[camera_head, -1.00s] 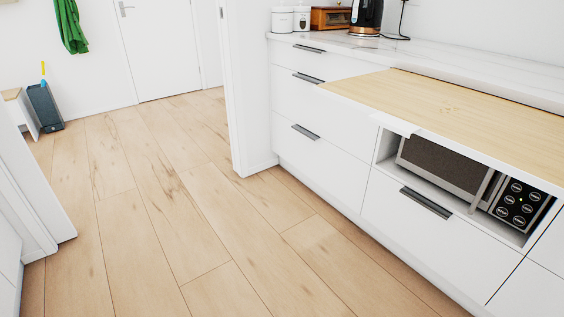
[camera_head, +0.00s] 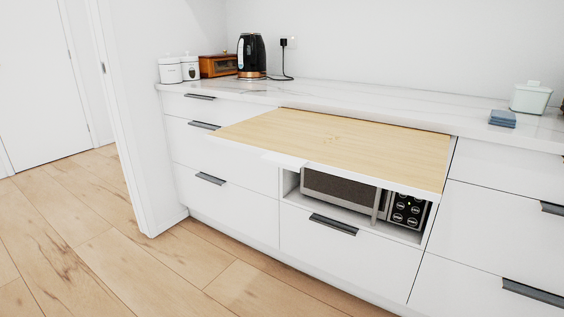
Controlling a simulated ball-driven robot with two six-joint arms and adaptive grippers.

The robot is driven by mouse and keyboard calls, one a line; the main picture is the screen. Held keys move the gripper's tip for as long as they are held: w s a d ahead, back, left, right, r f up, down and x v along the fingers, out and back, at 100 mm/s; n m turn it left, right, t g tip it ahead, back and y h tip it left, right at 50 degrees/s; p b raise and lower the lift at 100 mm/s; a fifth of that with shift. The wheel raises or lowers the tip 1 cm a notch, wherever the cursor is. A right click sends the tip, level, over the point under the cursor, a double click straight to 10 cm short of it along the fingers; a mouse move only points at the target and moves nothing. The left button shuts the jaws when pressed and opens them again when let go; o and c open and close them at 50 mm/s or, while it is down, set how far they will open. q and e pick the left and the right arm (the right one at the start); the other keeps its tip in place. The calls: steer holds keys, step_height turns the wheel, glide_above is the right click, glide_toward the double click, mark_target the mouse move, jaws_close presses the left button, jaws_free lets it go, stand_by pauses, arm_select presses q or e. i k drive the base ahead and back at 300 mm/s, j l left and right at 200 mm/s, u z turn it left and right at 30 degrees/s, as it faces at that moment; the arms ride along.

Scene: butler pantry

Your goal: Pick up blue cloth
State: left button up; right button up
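The blue cloth (camera_head: 502,118) lies folded in a small stack on the marble counter at the right. It sits near the counter's front edge, just left of a pale lidded container. Neither of my grippers is in the picture, so their state and distance from the cloth do not show.
A wooden pull-out board (camera_head: 340,142) juts out from the marble counter (camera_head: 390,100) above a microwave (camera_head: 345,188). A black kettle (camera_head: 251,55), a wooden box (camera_head: 217,66) and white canisters (camera_head: 170,70) stand at the back left. A pale lidded container (camera_head: 530,98) stands at the right. The wooden floor (camera_head: 120,260) is clear.

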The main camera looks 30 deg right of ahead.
mark_target(499, 118)
steer(key=z, duration=2.4)
